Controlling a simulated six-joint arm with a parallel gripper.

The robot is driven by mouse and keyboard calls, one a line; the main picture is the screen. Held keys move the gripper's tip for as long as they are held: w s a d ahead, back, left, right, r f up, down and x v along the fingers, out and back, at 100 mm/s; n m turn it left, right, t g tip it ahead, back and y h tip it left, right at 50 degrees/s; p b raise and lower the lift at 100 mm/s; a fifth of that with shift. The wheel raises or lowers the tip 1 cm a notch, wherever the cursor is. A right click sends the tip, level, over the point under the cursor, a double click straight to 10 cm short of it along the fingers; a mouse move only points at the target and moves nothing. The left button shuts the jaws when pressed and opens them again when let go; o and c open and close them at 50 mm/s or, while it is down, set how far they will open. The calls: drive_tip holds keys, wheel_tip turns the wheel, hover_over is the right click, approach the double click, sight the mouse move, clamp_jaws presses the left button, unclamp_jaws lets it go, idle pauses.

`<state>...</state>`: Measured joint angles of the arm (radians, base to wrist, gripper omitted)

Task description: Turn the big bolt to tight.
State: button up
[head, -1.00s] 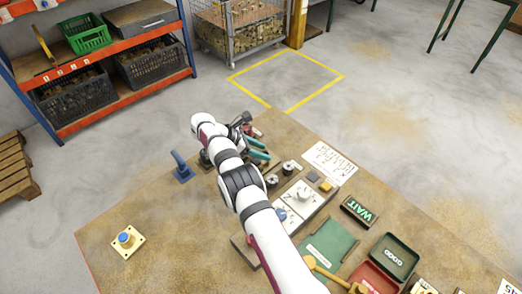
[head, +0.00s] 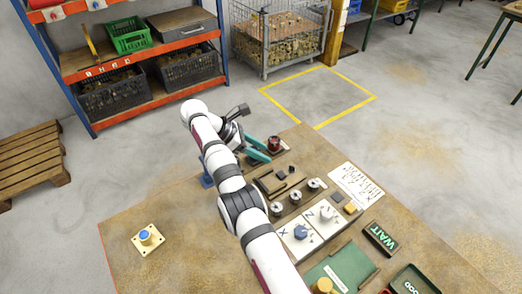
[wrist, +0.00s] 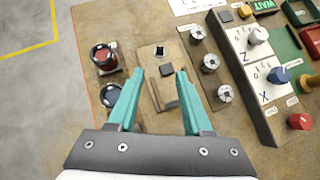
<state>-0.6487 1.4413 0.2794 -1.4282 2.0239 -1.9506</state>
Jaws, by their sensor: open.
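My gripper (wrist: 160,74) is open and empty, its teal fingers apart over a brown plate (wrist: 146,91). It also shows in the head view (head: 267,152), at the far end of the bench. Between and just beyond the fingertips are a dark square piece (wrist: 160,50) and a dark block (wrist: 167,70) on the plate. A dark bar (wrist: 170,104) lies nearer, between the fingers. No part is clearly marked as the big bolt; I cannot tell which it is or how tight it stands.
A red-topped round part (wrist: 103,57) stands left of the plate. Several silver round parts (wrist: 209,63) stand right of it, then a panel with a blue knob (wrist: 278,75) and a red knob (wrist: 299,121). A blue button (head: 145,236) sits on the bare left bench.

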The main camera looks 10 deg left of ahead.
drive_tip(key=shift+c, duration=0.4)
drive_tip(key=d+y, duration=0.1)
drive_tip(key=d, duration=0.1)
drive_tip(key=w+d+m+g+y, duration=0.1)
drive_tip(key=d, duration=0.1)
drive_tip(key=shift+w+d+g, duration=0.15)
drive_tip(key=shift+d+g, duration=0.15)
drive_tip(key=shift+c, duration=0.6)
drive_tip(key=m+t+y, duration=0.1)
drive_tip(key=m+y, duration=0.9)
drive_tip(key=m, duration=0.2)
approach(293, 167)
drive_tip(key=x, duration=0.8)
drive_tip(key=shift+w+a+f, duration=0.1)
drive_tip(key=shift+f, duration=0.1)
clamp_jaws()
